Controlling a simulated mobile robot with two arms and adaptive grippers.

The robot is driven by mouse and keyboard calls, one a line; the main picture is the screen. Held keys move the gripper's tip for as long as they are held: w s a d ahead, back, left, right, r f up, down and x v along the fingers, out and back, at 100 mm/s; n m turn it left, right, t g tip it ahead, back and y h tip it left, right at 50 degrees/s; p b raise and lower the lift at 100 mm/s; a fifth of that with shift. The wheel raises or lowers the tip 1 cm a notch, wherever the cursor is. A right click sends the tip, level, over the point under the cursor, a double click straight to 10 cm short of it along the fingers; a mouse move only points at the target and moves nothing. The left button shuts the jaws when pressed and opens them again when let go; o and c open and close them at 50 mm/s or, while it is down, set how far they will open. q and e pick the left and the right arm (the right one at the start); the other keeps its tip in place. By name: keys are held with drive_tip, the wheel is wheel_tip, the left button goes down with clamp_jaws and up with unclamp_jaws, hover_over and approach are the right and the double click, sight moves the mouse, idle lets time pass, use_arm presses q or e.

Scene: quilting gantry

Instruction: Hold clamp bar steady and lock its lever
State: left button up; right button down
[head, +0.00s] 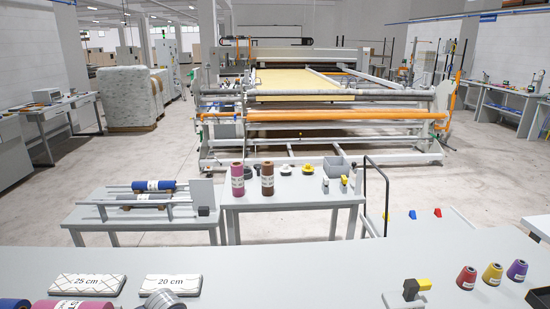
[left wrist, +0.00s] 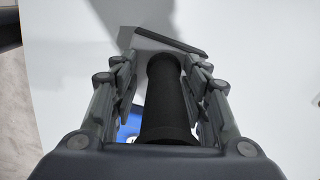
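In the left wrist view my left gripper (left wrist: 160,62) has its two fingers spread on either side of a black round handle or bar (left wrist: 166,95). A light gap shows between the left finger and the black piece; the right finger is very close to it. A flat dark bar (left wrist: 170,42) lies beyond the fingertips on a pale surface. I cannot tell which of these is the clamp bar or its lever. A blue part (left wrist: 130,126) shows behind the left finger. Neither gripper shows in the head view.
The head view shows a near grey table (head: 300,262) with a black-and-yellow block (head: 411,289), several thread cones and two label plates. Behind it stand a smaller table (head: 290,198) and a rack with rolls (head: 153,185). The quilting machine (head: 320,115) is farther back, with open floor around it.

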use_arm(q)
drive_tip(key=shift+w+r, duration=0.15)
drive_tip(key=shift+w, duration=0.1)
